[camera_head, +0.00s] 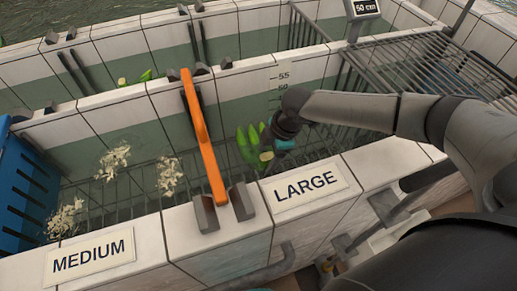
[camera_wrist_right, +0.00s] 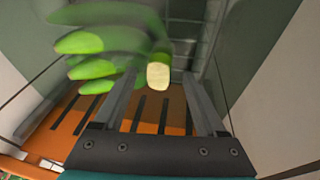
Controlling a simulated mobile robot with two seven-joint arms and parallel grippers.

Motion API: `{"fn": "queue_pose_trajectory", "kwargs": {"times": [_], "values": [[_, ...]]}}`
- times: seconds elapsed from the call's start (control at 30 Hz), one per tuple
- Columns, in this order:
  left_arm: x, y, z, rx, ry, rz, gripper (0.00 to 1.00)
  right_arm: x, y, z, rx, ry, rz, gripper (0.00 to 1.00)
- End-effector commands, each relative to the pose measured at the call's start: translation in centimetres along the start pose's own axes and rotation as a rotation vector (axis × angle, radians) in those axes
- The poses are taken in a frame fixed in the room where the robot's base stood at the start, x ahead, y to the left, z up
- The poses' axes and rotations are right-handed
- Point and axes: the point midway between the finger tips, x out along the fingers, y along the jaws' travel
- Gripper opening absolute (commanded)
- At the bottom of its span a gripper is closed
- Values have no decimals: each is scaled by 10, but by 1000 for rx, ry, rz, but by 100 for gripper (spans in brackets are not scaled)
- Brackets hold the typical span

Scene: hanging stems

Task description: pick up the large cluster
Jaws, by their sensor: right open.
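A cluster of green bananas (camera_head: 247,147) with a pale cut crown (camera_head: 266,156) is in the compartment behind the LARGE label (camera_head: 304,187). The cluster (camera_wrist_right: 100,42) also shows in the right wrist view, its fingers pointing left, with the pale crown end (camera_wrist_right: 158,76) between the jaw tips. My right gripper (camera_wrist_right: 158,84) is open, its two fingers on either side of the crown end. I cannot tell whether they touch it. In the head view my right gripper (camera_head: 272,151) reaches down beside the cluster's right side. My left gripper is not in view.
An orange divider (camera_head: 203,140) stands just left of the cluster, beside the MEDIUM compartment, where white clumps (camera_head: 113,162) lie. Another green piece (camera_head: 146,76) is in the tank behind. A blue crate (camera_head: 25,190) is at left, a metal rack (camera_head: 430,70) at right. Tiled walls surround the compartments.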

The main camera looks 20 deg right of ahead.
Motion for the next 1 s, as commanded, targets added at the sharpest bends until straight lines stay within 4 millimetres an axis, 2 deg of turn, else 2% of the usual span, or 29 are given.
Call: {"fn": "queue_pose_trajectory", "kwargs": {"times": [0.17, 0.8, 1.0], "values": [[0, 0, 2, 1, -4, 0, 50, -1, 0, 0, -1, 0, 0, 72], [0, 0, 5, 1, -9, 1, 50, -1, 0, 0, 0, 0, 0, 0], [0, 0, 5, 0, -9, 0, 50, -1, 0, 0, 0, 0, 0, 0]]}}
